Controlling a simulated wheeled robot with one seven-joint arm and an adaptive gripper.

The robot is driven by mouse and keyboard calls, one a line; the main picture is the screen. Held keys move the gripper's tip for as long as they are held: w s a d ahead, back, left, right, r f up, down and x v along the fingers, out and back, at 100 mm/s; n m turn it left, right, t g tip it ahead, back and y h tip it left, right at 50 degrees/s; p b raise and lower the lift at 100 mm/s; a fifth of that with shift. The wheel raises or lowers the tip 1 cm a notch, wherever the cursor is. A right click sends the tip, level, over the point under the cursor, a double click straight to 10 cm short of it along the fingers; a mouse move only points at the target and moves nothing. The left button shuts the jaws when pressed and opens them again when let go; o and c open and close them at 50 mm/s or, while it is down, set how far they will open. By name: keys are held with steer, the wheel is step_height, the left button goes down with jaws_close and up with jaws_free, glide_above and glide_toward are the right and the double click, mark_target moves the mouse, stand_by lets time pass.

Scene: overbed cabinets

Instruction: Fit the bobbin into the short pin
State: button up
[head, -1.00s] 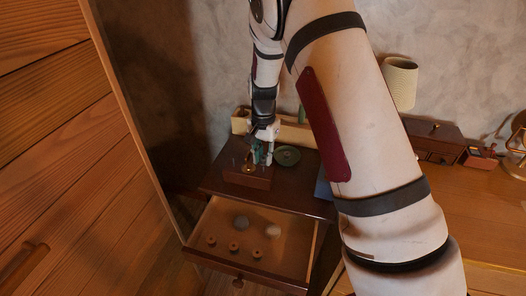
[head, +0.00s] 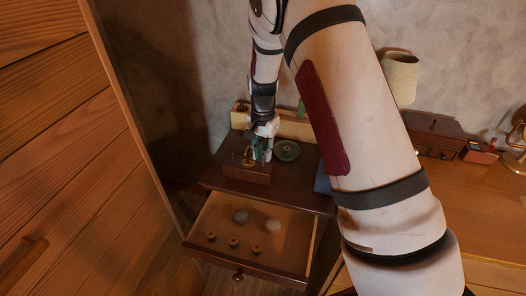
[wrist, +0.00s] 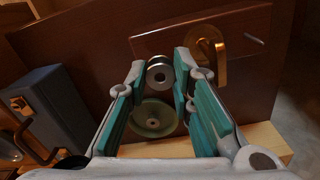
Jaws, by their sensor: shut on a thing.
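My gripper (wrist: 160,85) is shut on a grey metal bobbin (wrist: 159,73), seen end-on with a dark hole, between the teal-padded fingers. In the head view my gripper (head: 262,152) is low over the right part of the dark wooden pin block (head: 245,174). The block also shows in the wrist view (wrist: 240,62), carrying a brass piece (wrist: 218,62) and a thin silver pin (wrist: 254,38). The bobbin appears beside the brass piece and apart from it. I cannot tell its height above the block or which pin is the short one.
A round green dish (head: 287,151) lies right of the block on the cabinet top; it also shows in the wrist view (wrist: 153,127). The open drawer (head: 210,259) below holds two stones and several small knobs. A pale wooden box (head: 295,132) stands behind. A wooden panel (head: 60,150) rises at left.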

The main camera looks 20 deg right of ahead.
mark_target(263, 159)
steer(key=shift+f+b, duration=0.75)
steer(key=shift+f, duration=1.05)
steer(key=o, duration=1)
step_height(263, 159, up, 12)
